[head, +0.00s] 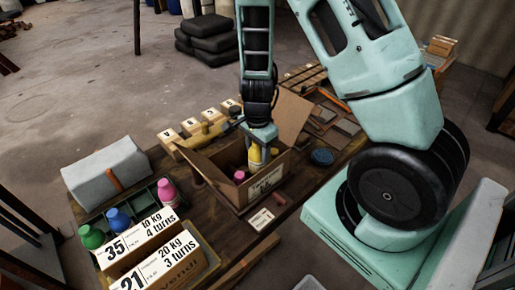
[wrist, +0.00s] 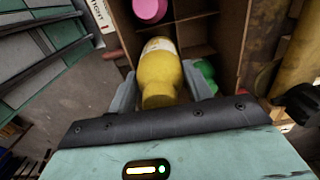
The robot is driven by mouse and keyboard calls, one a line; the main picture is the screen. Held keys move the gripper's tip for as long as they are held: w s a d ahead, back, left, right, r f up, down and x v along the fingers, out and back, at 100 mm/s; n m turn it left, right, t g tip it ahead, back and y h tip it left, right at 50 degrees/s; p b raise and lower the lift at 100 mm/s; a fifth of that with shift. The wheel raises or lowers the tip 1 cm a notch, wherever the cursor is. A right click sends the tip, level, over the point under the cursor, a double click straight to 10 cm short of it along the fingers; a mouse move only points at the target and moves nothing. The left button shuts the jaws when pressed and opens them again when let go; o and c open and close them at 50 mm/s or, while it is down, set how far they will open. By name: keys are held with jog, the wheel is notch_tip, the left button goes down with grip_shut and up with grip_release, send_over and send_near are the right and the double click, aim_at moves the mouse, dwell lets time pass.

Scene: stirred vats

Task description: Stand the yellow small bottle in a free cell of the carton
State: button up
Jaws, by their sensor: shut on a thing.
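The yellow small bottle (wrist: 160,72) is between the two fingers of my gripper (wrist: 162,92), which is shut on it. In the head view the yellow bottle (head: 256,155) is at the carton's opening under my gripper (head: 262,135). The open cardboard carton (head: 262,192) stands on the workbench with its flaps up. In the wrist view the carton's dividers (wrist: 198,14) form cells. A pink bottle (wrist: 150,9) and a green bottle (wrist: 206,72) stand in cells beside the yellow one. The yellow bottle's far end is over or inside a cell; its depth is hard to tell.
Left of the carton, a crate holds pink (head: 167,190), blue (head: 118,219) and green (head: 91,236) bottles. Boxes with "35" (head: 140,238) and "21" labels stand in front. A blue round object (head: 321,157) lies right of the carton.

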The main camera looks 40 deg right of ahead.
dwell(0.4)
jog(key=o, duration=1.2)
notch_tip(320, 180, up, 10)
jog(key=p, duration=1)
